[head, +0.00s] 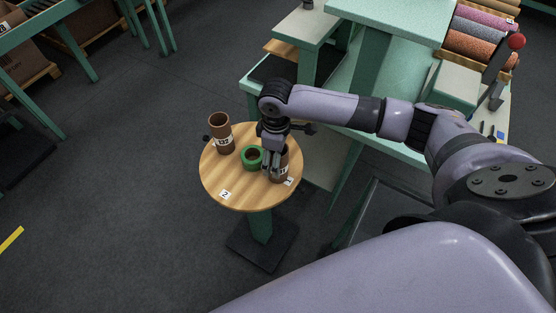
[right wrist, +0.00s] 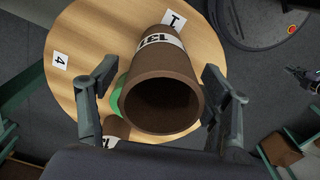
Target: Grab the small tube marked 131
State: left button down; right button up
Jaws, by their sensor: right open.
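A brown tube (right wrist: 160,95) with a white band reading 131 stands on a small round wooden table. In the right wrist view its open end faces the camera, between the two fingers. In the head view this tube (head: 282,172) is partly hidden by my right gripper (head: 272,162). The right gripper (right wrist: 163,92) is open, with a finger on either side of the tube and gaps visible between. Another brown tube (head: 220,134) with a white label stands at the table's back left; its number is hard to read.
A green ring-like piece (head: 252,158) sits between the tubes on the round table (head: 240,200). Number cards lie near the rim, including a 2 (head: 225,194) and a 4 (right wrist: 60,60). A green workbench (head: 400,25) with fabric rolls stands behind right.

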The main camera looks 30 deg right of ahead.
jog(key=shift+c, duration=0.4)
jog(key=c, duration=1.2)
jog(key=shift+r, duration=0.1)
